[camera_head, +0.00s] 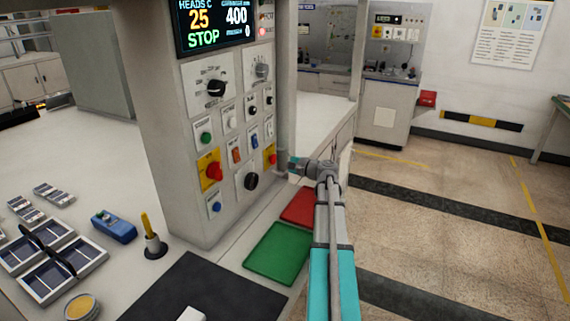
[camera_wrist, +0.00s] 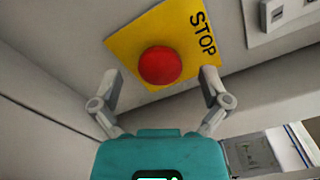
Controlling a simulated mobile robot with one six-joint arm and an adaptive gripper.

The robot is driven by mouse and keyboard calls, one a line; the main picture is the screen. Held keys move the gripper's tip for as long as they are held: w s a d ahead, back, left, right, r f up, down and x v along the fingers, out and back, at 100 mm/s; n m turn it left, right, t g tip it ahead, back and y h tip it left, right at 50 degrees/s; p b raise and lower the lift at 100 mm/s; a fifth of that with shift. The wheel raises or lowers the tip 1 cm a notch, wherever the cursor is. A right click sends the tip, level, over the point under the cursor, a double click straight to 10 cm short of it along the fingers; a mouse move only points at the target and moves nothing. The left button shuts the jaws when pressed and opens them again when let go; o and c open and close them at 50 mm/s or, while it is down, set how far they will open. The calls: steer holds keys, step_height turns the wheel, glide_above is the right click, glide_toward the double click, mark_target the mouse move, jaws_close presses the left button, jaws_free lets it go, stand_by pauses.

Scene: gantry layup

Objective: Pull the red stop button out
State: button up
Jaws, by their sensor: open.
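A round red stop button (camera_wrist: 160,66) sits on a yellow plate (camera_wrist: 138,40) marked STOP in the wrist view. My gripper (camera_wrist: 161,80) is open, with one finger on each side of the button. The fingers look apart from the button; their exact depth relative to it is hard to tell. In the head view, my gripper (camera_head: 282,161) is at the right edge of the grey control panel, beside a small red button (camera_head: 272,159) on yellow. A larger red button (camera_head: 213,171) on a yellow plate (camera_head: 206,160) is further left.
The control panel (camera_head: 165,140) carries knobs, switches and a lit display (camera_head: 214,24) reading STOP. Green (camera_head: 278,252) and red (camera_head: 300,207) mats lie below. A blue box (camera_head: 113,226) and a yellow-handled tool (camera_head: 151,232) stand on the table at left. The floor at right is clear.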

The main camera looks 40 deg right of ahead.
steer(key=shift+w+a, duration=0.2)
steer(key=shift+w, duration=0.3)
steer(key=c, duration=1.2)
steer(key=shift+s+d, duration=0.25)
steer(key=shift+s, duration=0.4)
steer(key=o, duration=1.2)
